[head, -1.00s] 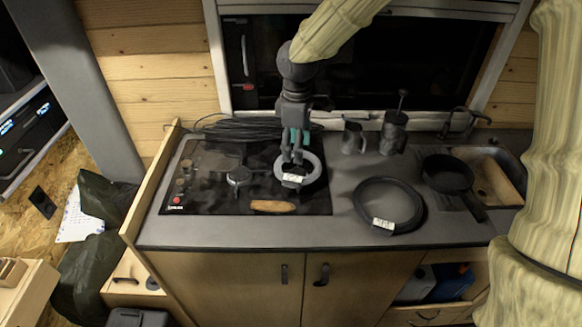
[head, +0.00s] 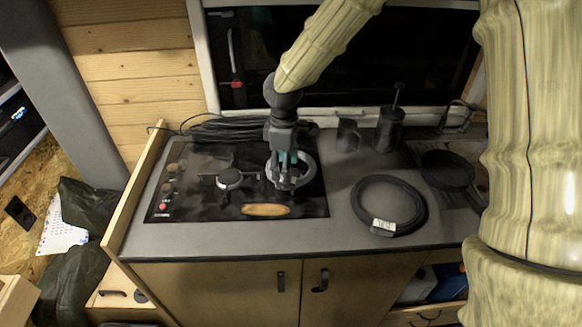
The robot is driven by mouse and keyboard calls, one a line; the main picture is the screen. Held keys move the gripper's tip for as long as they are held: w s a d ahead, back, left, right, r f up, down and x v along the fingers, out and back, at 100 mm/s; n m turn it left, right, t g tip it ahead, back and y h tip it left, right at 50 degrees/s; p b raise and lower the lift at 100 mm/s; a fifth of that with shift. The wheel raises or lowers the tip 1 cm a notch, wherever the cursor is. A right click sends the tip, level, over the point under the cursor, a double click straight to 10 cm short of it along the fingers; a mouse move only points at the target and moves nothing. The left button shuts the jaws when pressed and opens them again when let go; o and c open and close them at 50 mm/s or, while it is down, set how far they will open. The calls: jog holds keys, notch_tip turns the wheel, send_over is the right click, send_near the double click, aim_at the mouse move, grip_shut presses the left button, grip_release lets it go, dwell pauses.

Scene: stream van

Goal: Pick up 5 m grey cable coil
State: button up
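A small grey cable coil (head: 310,171) lies over the right side of the black hob. My gripper (head: 287,185) is down at the coil's lower left part, with its fingers over the place of the pale label. The label is mostly hidden by the fingers. I cannot tell whether the fingers are closed on the coil or still apart around it. A larger, darker cable coil (head: 362,208) with a white label (head: 384,225) lies on the worktop to the right, apart from my gripper.
The hob (head: 195,205) carries a moka-like burner part (head: 230,179) and a wooden oval piece (head: 266,210). A loose black cable bundle (head: 225,128) lies behind. A mug (head: 348,136), a French press (head: 388,130) and a pan (head: 447,170) stand right. The worktop's front strip (head: 290,239) is clear.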

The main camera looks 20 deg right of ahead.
jog(key=shift+s+d+f+p, duration=0.15)
jog(key=shift+f+p, duration=0.45)
jog(key=shift+f, duration=0.75)
jog(key=shift+w+d+f+p, duration=0.1)
jog(key=shift+f+p, duration=0.5)
jog(key=shift+f, duration=0.75)
grip_shut()
